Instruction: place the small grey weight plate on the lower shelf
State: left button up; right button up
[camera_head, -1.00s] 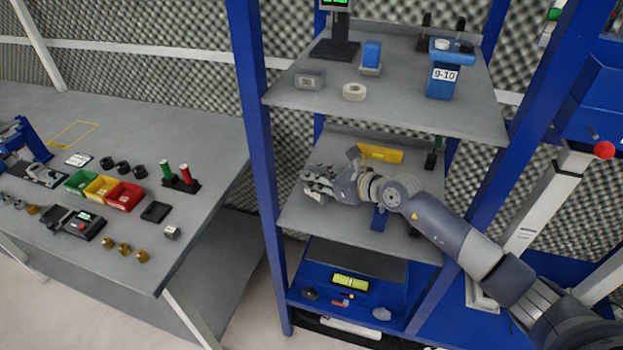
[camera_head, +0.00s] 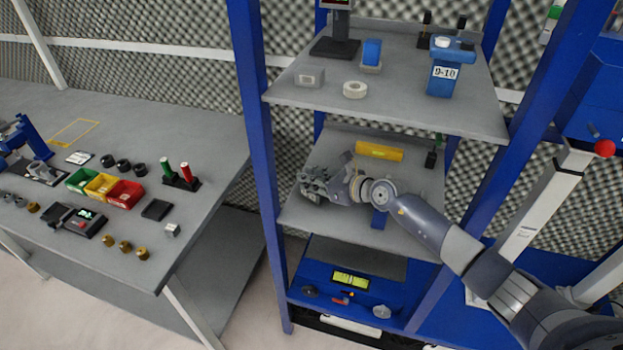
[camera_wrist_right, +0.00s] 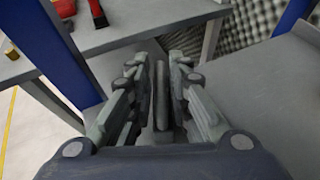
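My right gripper (camera_head: 312,186) is over the left part of the grey lower shelf (camera_head: 345,228), below the upper shelf. In the right wrist view its two fingers (camera_wrist_right: 158,85) are closed around a thin dark grey disc seen edge-on, which looks like the small grey weight plate (camera_wrist_right: 161,95). The plate stands on edge between the fingers. In the head view the fingers hide it, and I cannot tell whether it touches the shelf. My left gripper is not in view.
The upper shelf (camera_head: 415,117) is overhead. A blue post (camera_head: 262,150) is left of the gripper. The shelf's front left is bare.

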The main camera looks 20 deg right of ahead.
jog(key=o, duration=0.4)
jog(key=shift+o, duration=0.2)
jog(key=shift+s+r, duration=0.1)
jog(key=shift+r, duration=0.1)
jog(key=p+v, duration=0.5)
jog(key=v, duration=0.7)
jog(key=shift+f, duration=0.15)
